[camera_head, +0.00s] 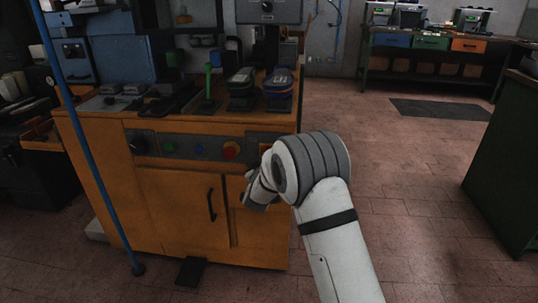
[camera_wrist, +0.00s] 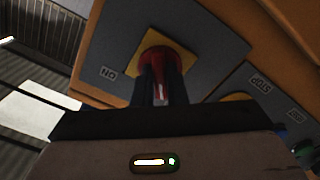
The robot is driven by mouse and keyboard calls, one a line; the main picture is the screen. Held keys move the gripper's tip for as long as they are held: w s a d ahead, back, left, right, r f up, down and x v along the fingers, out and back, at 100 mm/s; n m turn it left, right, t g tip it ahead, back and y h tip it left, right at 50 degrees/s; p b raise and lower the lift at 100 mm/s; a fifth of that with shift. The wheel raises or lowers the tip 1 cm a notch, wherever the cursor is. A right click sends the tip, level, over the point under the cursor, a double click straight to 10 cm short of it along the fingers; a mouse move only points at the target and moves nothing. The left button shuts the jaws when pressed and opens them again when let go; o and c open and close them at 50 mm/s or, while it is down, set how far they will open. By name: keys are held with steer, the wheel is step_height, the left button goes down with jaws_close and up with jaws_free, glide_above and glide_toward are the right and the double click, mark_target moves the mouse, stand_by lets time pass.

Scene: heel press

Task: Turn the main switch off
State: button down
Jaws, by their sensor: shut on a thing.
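The main switch, a red knob (camera_wrist: 158,54) on a yellow square plate (camera_wrist: 137,42), sits on a dark grey panel in the wrist view. My gripper (camera_wrist: 161,76) is shut on the red knob, with one dark finger on each side of it. A pale streak shows between the fingers. The ON label (camera_wrist: 108,73) is left of the knob; no OFF label is visible, and I cannot tell the knob's exact position. In the head view my arm covers the switch and the gripper's fingers.
The orange machine cabinet (camera_head: 180,205) carries a front control strip with a red button (camera_head: 230,150) just left of my arm. The wrist view shows a STOP label (camera_wrist: 260,84) on a neighbouring panel. A blue pole (camera_head: 90,150) stands at the left. Floor right of my arm is clear.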

steer(key=shift+f+n, duration=0.25)
steer(key=shift+n, duration=0.45)
steer(key=shift+d+p, duration=0.1)
steer(key=shift+p, duration=0.2)
steer(key=c, duration=1.7)
jaws_free()
steer(key=shift+o, duration=1.2)
steer(key=shift+r, duration=0.1)
steer(key=s+p, duration=0.1)
steer(key=s, duration=0.6)
steer(key=shift+s+a, duration=0.2)
steer(key=shift+s, duration=0.2)
